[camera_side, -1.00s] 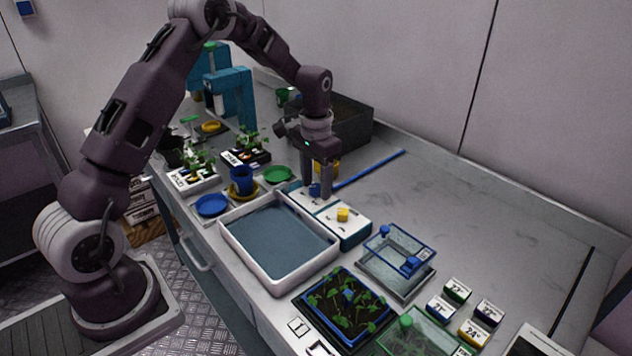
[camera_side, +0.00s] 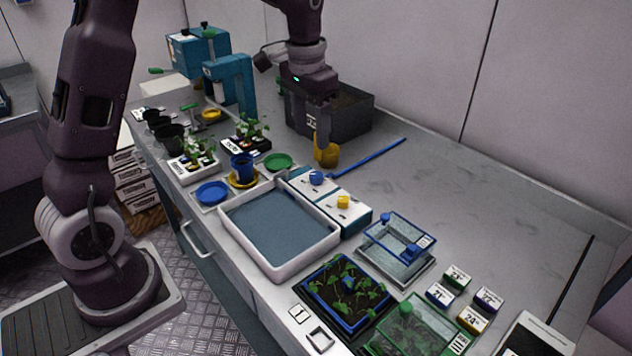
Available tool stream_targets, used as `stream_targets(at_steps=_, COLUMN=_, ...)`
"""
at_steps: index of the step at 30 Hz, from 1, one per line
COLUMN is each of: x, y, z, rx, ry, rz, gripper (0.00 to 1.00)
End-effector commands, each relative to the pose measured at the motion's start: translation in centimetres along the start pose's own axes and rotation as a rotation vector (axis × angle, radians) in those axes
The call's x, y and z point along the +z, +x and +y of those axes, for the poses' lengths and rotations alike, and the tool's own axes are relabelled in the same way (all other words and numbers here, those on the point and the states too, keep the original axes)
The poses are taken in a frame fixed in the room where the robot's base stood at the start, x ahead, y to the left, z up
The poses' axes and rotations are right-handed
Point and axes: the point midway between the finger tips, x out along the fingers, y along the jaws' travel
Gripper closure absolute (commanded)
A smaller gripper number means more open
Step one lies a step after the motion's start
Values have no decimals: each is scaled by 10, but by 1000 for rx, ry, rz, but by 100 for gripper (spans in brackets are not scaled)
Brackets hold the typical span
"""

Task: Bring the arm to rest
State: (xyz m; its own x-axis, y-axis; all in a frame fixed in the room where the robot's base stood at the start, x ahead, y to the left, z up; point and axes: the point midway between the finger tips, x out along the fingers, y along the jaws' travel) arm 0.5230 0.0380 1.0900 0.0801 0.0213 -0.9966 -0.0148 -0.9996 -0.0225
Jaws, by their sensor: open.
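My gripper (camera_side: 312,128) is open with its fingers pointing down. It hangs in front of the dark grey crate (camera_side: 358,122), above the back part of the bench. The yellow scoop or cup (camera_side: 326,153) shows just below the right finger; I cannot tell whether they touch. The white box with a blue knob (camera_side: 316,178) and a yellow knob (camera_side: 343,202) stands in front of and below my gripper, clear of it. Nothing shows between the fingers.
A white tray (camera_side: 229,228) with a grey-blue floor lies at the middle front. A blue rod (camera_side: 368,160) lies behind the knob box. A teal press (camera_side: 236,85) stands at the back left. Seedling trays and small labelled blocks sit at the right front.

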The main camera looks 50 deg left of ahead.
Motion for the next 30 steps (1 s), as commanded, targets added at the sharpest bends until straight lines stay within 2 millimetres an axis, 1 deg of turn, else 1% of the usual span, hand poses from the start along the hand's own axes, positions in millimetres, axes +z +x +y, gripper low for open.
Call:
stream_targets(at_steps=1, x=22, y=-32, z=14, rx=-10, ry=5, rz=50, gripper=49)
stream_targets(at_steps=2, x=39, y=-49, z=23, rx=-14, ry=4, rz=78, gripper=49)
stream_targets(at_steps=3, x=62, y=-67, z=34, rx=-18, ry=2, rz=115, gripper=49)
stream_targets(at_steps=5, x=98, y=-89, z=48, rx=-21, ry=-1, rz=173, gripper=49)
stream_targets(at_steps=6, x=124, y=-99, z=57, rx=-20, ry=-3, rz=211, gripper=49)
stream_targets(at_steps=8, x=160, y=-107, z=67, rx=-15, ry=-7, rz=265, gripper=49)
stream_targets(at_steps=9, x=182, y=-108, z=72, rx=-10, ry=-10, rz=297, gripper=49)
stream_targets(at_steps=12, x=225, y=-103, z=82, rx=3, ry=-15, rz=361, gripper=49)
stream_targets(at_steps=13, x=234, y=-101, z=83, rx=7, ry=-17, rz=376, gripper=49)
stream_targets(at_steps=15, x=249, y=-96, z=86, rx=14, ry=-19, rz=399, gripper=49)
stream_targets(at_steps=18, x=258, y=-92, z=87, rx=18, ry=-20, rz=412, gripper=49)
stream_targets(at_steps=30, x=259, y=-91, z=87, rx=19, ry=-21, rz=412, gripper=49)
